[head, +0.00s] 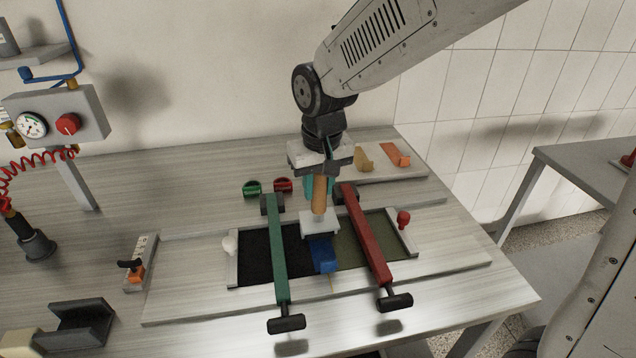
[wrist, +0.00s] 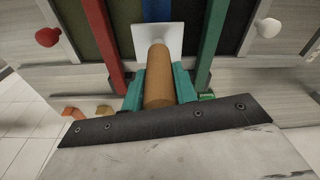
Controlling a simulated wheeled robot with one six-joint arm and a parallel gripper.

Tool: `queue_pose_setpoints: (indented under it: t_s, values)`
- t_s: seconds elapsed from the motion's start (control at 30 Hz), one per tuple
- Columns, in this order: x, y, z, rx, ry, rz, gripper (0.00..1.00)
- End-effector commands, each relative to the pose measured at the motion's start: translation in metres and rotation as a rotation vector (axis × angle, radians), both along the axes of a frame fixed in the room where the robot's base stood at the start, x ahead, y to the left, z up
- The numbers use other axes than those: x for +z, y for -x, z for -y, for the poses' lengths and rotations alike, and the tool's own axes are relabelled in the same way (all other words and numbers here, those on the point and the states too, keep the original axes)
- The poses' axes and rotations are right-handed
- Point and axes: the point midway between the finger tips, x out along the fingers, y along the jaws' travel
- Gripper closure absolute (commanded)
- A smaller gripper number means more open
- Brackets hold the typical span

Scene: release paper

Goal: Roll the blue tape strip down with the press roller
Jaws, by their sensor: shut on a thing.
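The press roller (head: 319,222) has a wooden handle and a pale, wide head. My gripper (head: 319,188) is shut on its handle, with the roller pointing down. In the wrist view the teal fingers (wrist: 159,88) flank the wooden handle (wrist: 158,75). The blue tape strip (head: 322,254) lies between a black sheet (head: 254,258) and an olive sheet (head: 357,252). The roller head is over the strip's far part and hides it; I cannot tell if they touch. The strip's near part is bare. It also shows in the wrist view (wrist: 157,10).
A green bar (head: 277,250) and a red bar (head: 365,235) with black handles flank the roller closely. A white knob (head: 230,243) and a red knob (head: 403,219) stand at the frame's sides. Green and red tape dispensers (head: 267,187) sit behind.

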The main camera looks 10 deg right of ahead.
Motion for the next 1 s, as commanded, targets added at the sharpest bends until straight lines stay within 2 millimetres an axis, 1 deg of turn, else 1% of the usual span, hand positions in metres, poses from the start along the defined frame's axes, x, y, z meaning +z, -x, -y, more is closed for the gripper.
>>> queue_pose_setpoints:
  t_s: [0.67, 1.0]
  values:
    - [-0.007, -0.001, 0.000, 0.000, 0.000, 0.000, 1.00]
    - [-0.007, -0.015, 0.000, 0.000, 0.000, -0.001, 1.00]
